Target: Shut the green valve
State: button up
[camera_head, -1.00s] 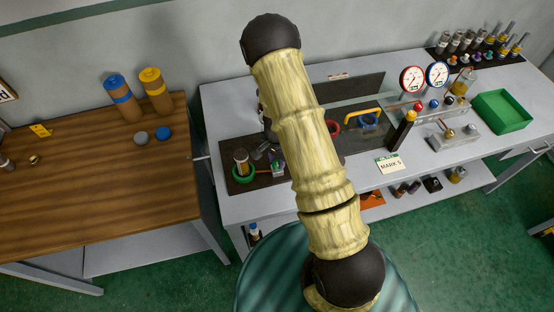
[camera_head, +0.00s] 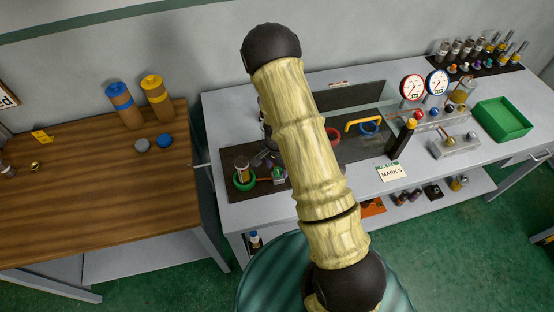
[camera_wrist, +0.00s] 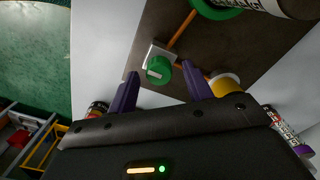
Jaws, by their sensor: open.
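The green valve is a round green knob (camera_wrist: 159,70) with a pale bar across its face, on a small light metal block with an orange pipe. It also shows as a small green spot (camera_head: 278,172) on the dark mat in the head view. My gripper (camera_wrist: 161,77) is open, its two purple fingers on either side of the knob in the wrist view. I cannot tell whether they touch it. In the head view my arm hides much of the gripper.
A green ring (camera_head: 236,183) surrounds a standing cylinder left of the valve. A yellow-topped cylinder (camera_wrist: 226,84) stands close to the right finger in the wrist view. Red and blue rings, gauges (camera_head: 412,87) and a green tray (camera_head: 503,119) are farther right.

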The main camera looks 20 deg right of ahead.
aim_at(277, 170)
notch_tip(277, 170, up, 17)
jog(key=b, duration=0.2)
jog(key=shift+r, duration=0.2)
dwell(0.5)
jog(key=shift+a, duration=0.1)
jog(key=s+r+n+t, duration=0.1)
jog(key=s+r+n, duration=0.2)
jog(key=s+n, duration=0.2)
jog(key=s+r+n+t, duration=0.1)
jog(key=s+r+n, duration=0.2)
jog(key=s, duration=0.6)
jog(key=shift+r+n+t, duration=0.2)
jog(key=shift+n+t, duration=0.1)
jog(key=shift+n, duration=0.9)
